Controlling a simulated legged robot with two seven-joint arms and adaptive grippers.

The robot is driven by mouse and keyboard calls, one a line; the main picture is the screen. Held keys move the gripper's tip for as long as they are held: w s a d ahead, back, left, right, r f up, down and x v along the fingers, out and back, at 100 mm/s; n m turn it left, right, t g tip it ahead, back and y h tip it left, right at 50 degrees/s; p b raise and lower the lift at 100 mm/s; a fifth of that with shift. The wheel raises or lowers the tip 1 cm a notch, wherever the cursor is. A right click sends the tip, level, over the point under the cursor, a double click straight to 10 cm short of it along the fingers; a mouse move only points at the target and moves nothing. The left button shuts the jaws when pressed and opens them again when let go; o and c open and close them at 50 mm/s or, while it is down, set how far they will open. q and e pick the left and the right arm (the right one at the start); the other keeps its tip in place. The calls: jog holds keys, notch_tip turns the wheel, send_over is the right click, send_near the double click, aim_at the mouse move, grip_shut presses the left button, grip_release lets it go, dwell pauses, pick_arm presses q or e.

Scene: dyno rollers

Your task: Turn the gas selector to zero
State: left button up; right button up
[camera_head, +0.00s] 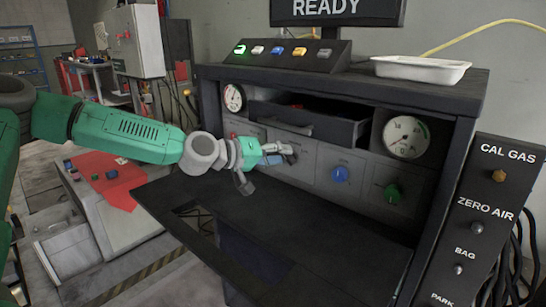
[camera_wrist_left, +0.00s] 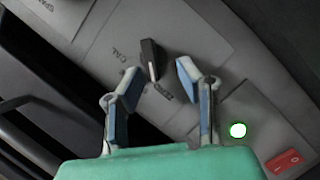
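The gas selector appears to be the black knob (camera_wrist_left: 151,60) with a white pointer line on the grey panel in the left wrist view. The word CAL is printed to its left and ZERO just below it; the white line runs down toward the ZERO side. My left gripper (camera_wrist_left: 160,80) is open, with one finger on each side of the knob in the picture and no clear contact. In the head view my left gripper (camera_head: 268,163) is in front of the panel's left part and hides the knob. My right gripper is not in view.
A fold-down shelf (camera_head: 325,238) lies below the panel, and an open drawer (camera_head: 335,127) juts out above it. Blue (camera_head: 340,174) and green (camera_head: 392,193) knobs are to the right. A lit green lamp (camera_wrist_left: 237,130) and red switch (camera_wrist_left: 285,161) are near the gripper.

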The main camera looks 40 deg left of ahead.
pick_arm(q)
jog(key=v, duration=0.4)
jog(key=shift+s+a+r, duration=0.1)
jog(key=shift+s+a, duration=0.1)
jog(key=shift+s, duration=0.15)
jog(key=shift+v, duration=1.2)
jog(key=shift+a+f, duration=0.1)
jog(key=shift+f, duration=0.1)
